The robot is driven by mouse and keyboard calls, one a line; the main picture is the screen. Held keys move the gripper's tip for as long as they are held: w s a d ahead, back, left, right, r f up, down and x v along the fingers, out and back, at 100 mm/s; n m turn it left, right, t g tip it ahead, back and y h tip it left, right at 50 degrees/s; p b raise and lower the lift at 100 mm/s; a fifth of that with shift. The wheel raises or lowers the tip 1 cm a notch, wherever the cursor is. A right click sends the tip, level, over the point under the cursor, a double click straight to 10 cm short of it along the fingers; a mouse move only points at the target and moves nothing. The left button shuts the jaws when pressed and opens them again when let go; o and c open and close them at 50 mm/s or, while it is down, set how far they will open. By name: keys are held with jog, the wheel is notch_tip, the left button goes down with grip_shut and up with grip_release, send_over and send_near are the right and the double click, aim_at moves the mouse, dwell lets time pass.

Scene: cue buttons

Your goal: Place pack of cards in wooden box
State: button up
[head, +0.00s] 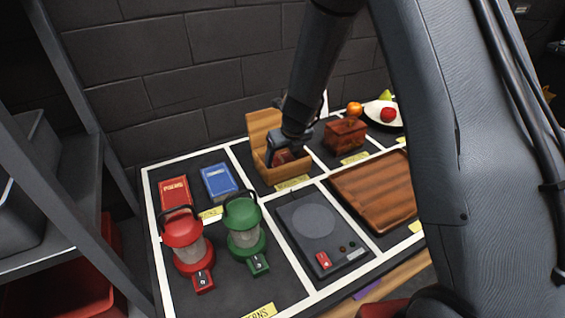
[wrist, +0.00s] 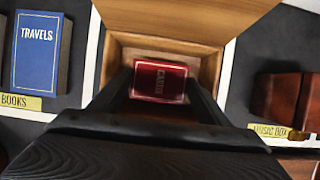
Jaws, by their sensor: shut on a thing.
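The red pack of cards (wrist: 159,82) shows in the wrist view between the two fingers of my gripper (wrist: 160,90). My gripper (head: 287,150) is shut on the pack. The wooden box (head: 264,128) stands open at the back of the table, its lid raised against the wall side; it also shows in the wrist view (wrist: 205,60). The gripper and pack are over the box opening, at or inside its walls. I cannot tell whether the pack touches the box floor. My gripper hides part of the box in the head view.
Left of the box are a blue book (head: 218,182) and a red book (head: 173,193). A music box (head: 345,134) stands to the right. In front are a red lantern (head: 186,245), a green lantern (head: 244,230), a hot plate (head: 310,222) and a wooden tray (head: 375,190).

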jog(key=shift+f, duration=0.55)
jog(key=shift+f+b, duration=0.1)
jog(key=shift+b, duration=0.2)
jog(key=o, duration=0.8)
